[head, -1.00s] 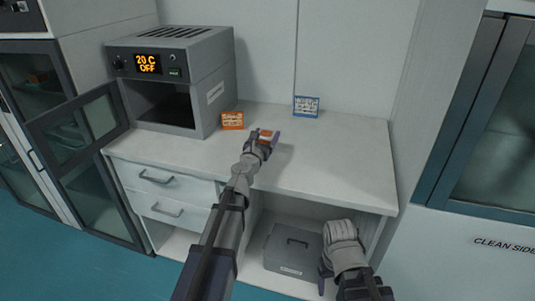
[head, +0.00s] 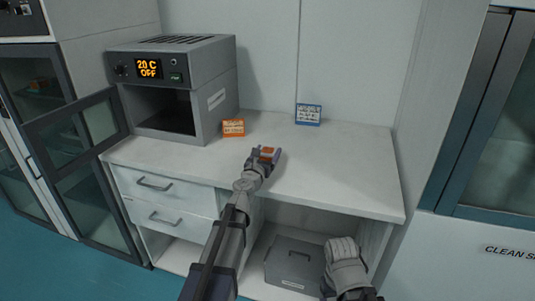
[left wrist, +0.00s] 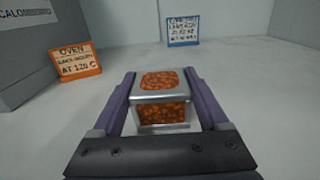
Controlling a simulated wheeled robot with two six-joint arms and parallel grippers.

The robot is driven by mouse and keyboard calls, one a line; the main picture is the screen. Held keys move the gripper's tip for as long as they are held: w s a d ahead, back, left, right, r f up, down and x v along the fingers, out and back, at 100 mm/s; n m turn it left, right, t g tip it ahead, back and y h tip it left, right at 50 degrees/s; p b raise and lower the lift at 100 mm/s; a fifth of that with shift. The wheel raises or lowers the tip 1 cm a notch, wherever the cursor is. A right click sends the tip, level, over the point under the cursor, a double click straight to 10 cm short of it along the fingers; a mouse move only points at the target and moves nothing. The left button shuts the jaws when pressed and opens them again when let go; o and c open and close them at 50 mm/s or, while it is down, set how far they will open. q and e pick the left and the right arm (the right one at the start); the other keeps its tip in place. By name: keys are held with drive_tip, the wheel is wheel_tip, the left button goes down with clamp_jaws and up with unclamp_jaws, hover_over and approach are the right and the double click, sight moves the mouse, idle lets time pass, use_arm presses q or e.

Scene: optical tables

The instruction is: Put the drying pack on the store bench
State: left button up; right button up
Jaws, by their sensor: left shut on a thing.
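The drying pack is a small clear-and-grey box filled with orange beads, seen between my left fingers in the head view (head: 267,153) and in the left wrist view (left wrist: 162,98). My left gripper (head: 266,156) is shut on it, one purple finger on each side. The pack is over the middle of a white bench top (head: 335,175); whether it touches the surface I cannot tell. My right gripper (head: 328,286) is low, in front of the bench's open lower space, and its jaws are not clear.
A grey oven (head: 172,88) reading 20 C OFF stands at the left with its door open. An orange sign (head: 234,128) and a blue sign (head: 308,114) stand at the back. A grey lidded box (head: 293,263) sits below. The bench's right side is clear.

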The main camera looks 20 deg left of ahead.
use_arm(q)
drive_tip(key=o, duration=1.4)
drive_tip(key=shift+r, duration=0.1)
drive_tip(key=s, duration=1.2)
drive_tip(key=shift+a, duration=0.2)
